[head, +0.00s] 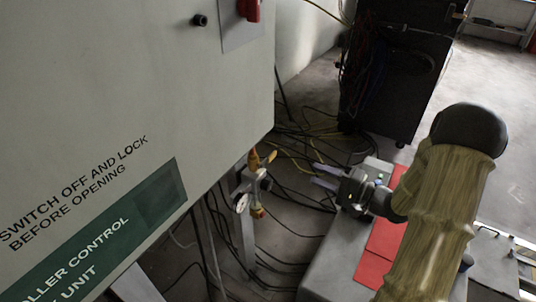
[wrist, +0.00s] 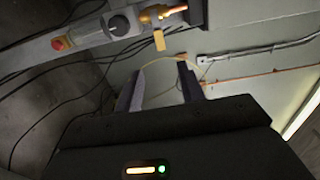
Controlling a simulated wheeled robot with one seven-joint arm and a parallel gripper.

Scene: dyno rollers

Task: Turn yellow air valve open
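The yellow air valve handle (head: 270,157) sticks out to the right from the pipework below the grey cabinet. In the wrist view the yellow handle (wrist: 159,40) hangs from a brass fitting (wrist: 163,12), just beyond my fingertips and roughly in line with the gap between them. My gripper (head: 317,175) points left toward the valve, a short way to its right and slightly lower in the head view. Its two fingers are apart and empty, with a clear gap in the wrist view (wrist: 160,73). Nothing touches the handle.
A round gauge (head: 242,203) sits below the valve. The grey control cabinet (head: 130,100) fills the left. Loose cables (head: 290,215) lie on the floor beneath. A black equipment cabinet (head: 390,80) stands behind. Open floor lies at the upper right.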

